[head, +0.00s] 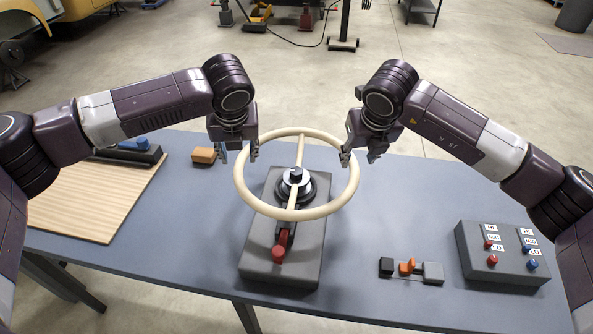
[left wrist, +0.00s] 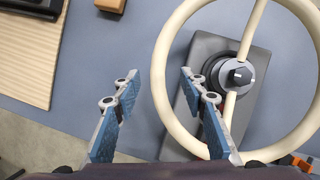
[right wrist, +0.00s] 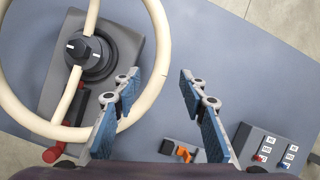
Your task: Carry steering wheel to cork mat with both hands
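The cream steering wheel (head: 240,187), a ring with a cross bar, sits level over the dark hub of a grey base block. My left gripper (head: 238,154) is open at the wheel's far left side. In the left wrist view the rim (left wrist: 161,85) passes between its fingers in the picture. My right gripper (head: 359,157) is open at the far right side; in the right wrist view the rim (right wrist: 165,60) runs close to its left finger and partly behind it. Neither gripper visibly holds it. A tan, finely striped mat (head: 85,205), apparently the cork mat, lies at left.
The grey base (head: 262,262) carries a red-handled lever (head: 279,252). An orange-tan block (head: 204,156) and a blue-topped dark block (head: 135,150) lie near the mat. At right are a small switch block (head: 432,272) and a labelled control box (head: 510,270). Blue-grey tabletop between is clear.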

